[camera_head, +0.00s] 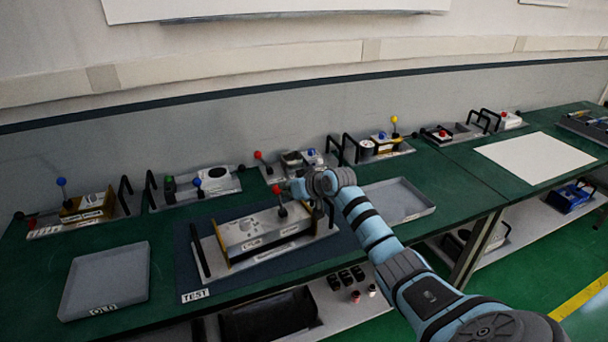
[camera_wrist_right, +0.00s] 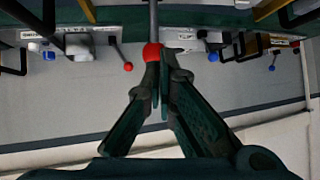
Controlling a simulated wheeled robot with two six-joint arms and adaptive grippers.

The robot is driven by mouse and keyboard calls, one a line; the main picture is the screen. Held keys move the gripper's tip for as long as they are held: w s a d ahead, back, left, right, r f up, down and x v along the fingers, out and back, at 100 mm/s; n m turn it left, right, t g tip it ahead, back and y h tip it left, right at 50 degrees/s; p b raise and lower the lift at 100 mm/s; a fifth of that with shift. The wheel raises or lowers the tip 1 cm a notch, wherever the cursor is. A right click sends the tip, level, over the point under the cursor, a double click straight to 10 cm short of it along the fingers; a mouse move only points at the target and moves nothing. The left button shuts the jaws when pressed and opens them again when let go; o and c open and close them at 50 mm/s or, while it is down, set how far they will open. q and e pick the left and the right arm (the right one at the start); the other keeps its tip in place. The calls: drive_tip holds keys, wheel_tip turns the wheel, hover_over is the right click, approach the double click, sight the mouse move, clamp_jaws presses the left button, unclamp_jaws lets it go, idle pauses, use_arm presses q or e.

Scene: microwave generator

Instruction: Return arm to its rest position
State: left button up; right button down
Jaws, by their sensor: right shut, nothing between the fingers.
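My right gripper (camera_head: 292,188) is above the device on the test mat, beside the red knob (camera_head: 276,189) of that device's lever (camera_head: 282,208). In the right wrist view my right gripper (camera_wrist_right: 163,75) has its fingers shut and empty. The red knob (camera_wrist_right: 152,52) appears right at the fingertips there; I cannot tell if they touch. My right arm reaches in from the lower right. My left gripper is not in view.
The device (camera_head: 255,230) with black handles stands on a dark mat (camera_head: 190,275) marked TEST. Grey trays (camera_head: 105,280) and (camera_head: 400,200) lie on either side on the green table. Several lever devices line the wall. A white sheet (camera_head: 535,157) lies at right.

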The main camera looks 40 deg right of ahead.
use_arm(q)
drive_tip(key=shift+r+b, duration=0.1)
drive_tip(key=shift+b, duration=0.5)
use_arm(e)
drive_tip(key=w+r+v, duration=0.1)
drive_tip(key=v, duration=1)
drive_tip(key=shift+s+d+r, duration=0.15)
drive_tip(key=shift+s+r, duration=0.1)
drive_tip(key=shift+r, duration=0.35)
